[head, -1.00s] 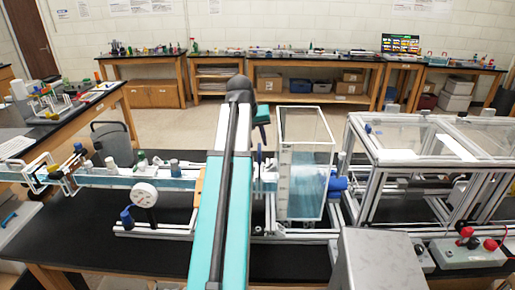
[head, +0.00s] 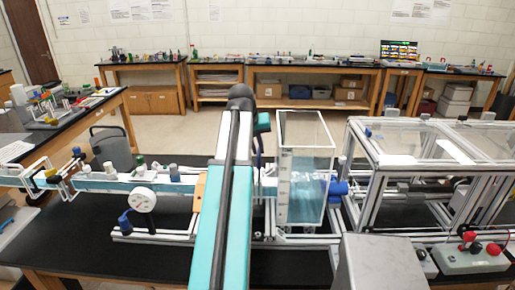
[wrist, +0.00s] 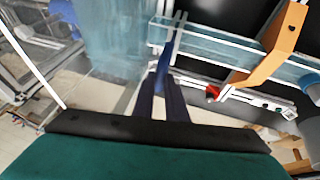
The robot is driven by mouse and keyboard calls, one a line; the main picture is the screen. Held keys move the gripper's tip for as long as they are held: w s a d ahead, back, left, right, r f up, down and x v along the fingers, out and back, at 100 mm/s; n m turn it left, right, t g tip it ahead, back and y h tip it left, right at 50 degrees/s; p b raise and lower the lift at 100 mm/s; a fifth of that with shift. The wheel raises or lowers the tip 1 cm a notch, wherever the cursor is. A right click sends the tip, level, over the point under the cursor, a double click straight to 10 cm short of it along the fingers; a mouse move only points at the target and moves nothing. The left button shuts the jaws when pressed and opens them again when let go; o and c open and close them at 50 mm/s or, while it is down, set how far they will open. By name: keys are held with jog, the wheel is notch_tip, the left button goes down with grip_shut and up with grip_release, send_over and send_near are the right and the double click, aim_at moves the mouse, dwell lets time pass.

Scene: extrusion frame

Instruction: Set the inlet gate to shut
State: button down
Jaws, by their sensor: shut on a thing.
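The inlet gate's blue handle (wrist: 164,66) stands between the tips of my gripper (wrist: 163,84) in the wrist view, and the dark fingers are shut on it. It sits at the clear water channel (wrist: 205,48), close beside the clear tank (wrist: 100,35). The gate plate itself is hard to make out there. In the head view, my gripper (head: 259,150) is just left of the tank (head: 305,145), partly hidden behind my teal arm. The gate is mostly hidden there, so its setting cannot be told.
An orange-brown bracket (wrist: 280,55) spans the channel near my gripper. A round gauge (head: 142,200) stands left of my arm. A framed clear enclosure (head: 430,150) stands right of the tank. A grey box with red and black knobs (head: 470,257) is at the right front.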

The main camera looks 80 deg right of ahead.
aim_at(258, 160)
jog(key=shift+f+b, duration=1.1)
jog(key=shift+f, duration=1.65)
jog(key=shift+a, duration=0.1)
jog(key=c, duration=1.8)
grip_release()
jog(key=shift+f, duration=0.1)
jog(key=shift+o, duration=0.2)
jog(key=shift+r, duration=0.2)
jog(key=b+v, duration=0.3)
jog(key=v, duration=1)
jog(key=shift+r+b, duration=0.25)
jog(key=shift+b, duration=0.05)
